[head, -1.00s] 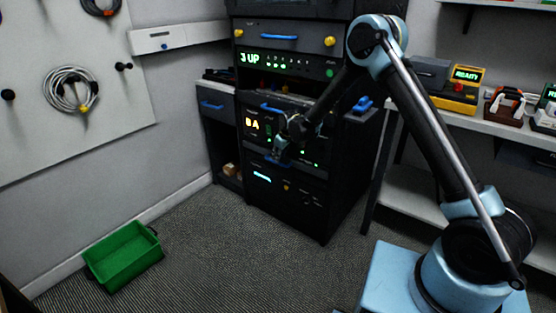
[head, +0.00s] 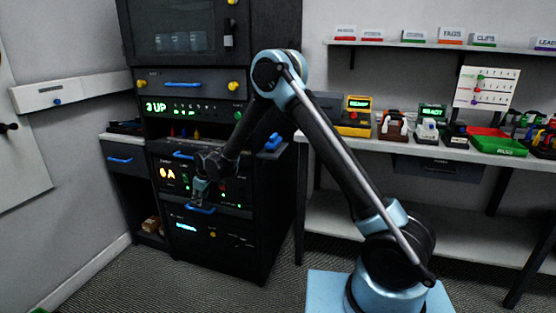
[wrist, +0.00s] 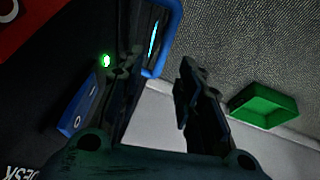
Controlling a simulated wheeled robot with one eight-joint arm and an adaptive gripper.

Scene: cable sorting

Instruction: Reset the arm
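My arm is light blue and black, and it reaches left across the head view to the black equipment rack. My gripper (head: 201,192) is in front of the rack, by a blue drawer handle (head: 200,209) below the lit amber display. In the wrist view my gripper (wrist: 160,85) shows two dark fingers that appear apart, with nothing seen held between them. A blue handle (wrist: 165,45) is close to the fingers there; I cannot tell whether they touch it. The fingertips are small and dark in the head view.
The rack (head: 270,230) has several blue handles and lit panels. A shelf bench (head: 340,200) on the right bears devices, a red tray (head: 490,133) and a green tray (head: 500,147). A green bin (wrist: 264,104) lies on the carpet in the wrist view. Open carpet lies left of my base.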

